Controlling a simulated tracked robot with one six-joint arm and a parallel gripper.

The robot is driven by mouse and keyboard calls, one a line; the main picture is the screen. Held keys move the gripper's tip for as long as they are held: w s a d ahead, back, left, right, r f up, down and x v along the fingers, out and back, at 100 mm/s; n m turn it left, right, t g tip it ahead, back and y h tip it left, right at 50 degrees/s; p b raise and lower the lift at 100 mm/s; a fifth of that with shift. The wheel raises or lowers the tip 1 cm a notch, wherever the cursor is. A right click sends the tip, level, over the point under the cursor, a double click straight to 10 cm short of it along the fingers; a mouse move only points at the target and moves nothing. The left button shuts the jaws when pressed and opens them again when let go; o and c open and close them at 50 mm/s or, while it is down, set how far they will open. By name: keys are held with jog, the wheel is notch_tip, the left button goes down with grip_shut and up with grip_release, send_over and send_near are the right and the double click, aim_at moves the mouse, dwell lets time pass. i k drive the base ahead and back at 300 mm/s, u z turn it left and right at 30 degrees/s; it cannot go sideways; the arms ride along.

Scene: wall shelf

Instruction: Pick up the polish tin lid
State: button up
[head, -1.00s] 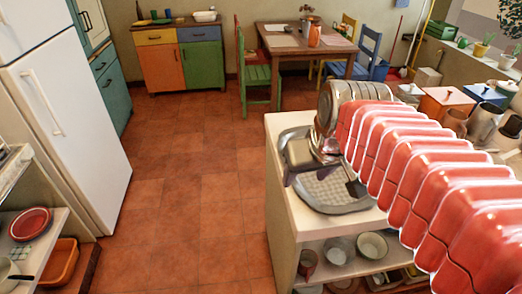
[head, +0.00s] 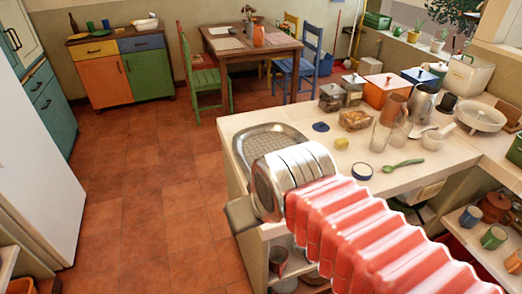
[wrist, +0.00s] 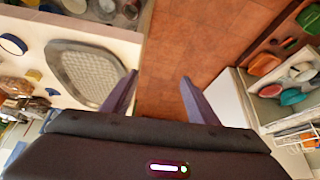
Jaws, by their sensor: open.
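A flat dark blue disc (head: 321,126), which looks like the polish tin lid, lies on the counter behind a yellow block (head: 341,143). It also shows in the wrist view (wrist: 52,91), small at the left. A round blue-rimmed tin (head: 362,171) with a pale top stands nearer; it is at the left edge of the wrist view (wrist: 13,44). My gripper (wrist: 158,80) is open and empty, with floor between its fingers, well to one side of the disc. In the head view my wrist mostly hides it beside the counter's left edge.
A grey oval tray (head: 243,150) lies on the counter's left end. A green spoon (head: 403,165), glass jars (head: 381,135), a brown-filled container (head: 355,120) and an orange canister (head: 386,90) crowd the right and back. Open floor (head: 150,200) lies left of the counter.

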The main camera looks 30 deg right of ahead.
aim_at(319, 126)
jog(key=k, duration=1.35)
jog(key=z, duration=0.1)
jog(key=i, duration=0.55)
jog(key=z, duration=0.7)
jog(key=i, duration=0.6)
jog(key=z, duration=0.4)
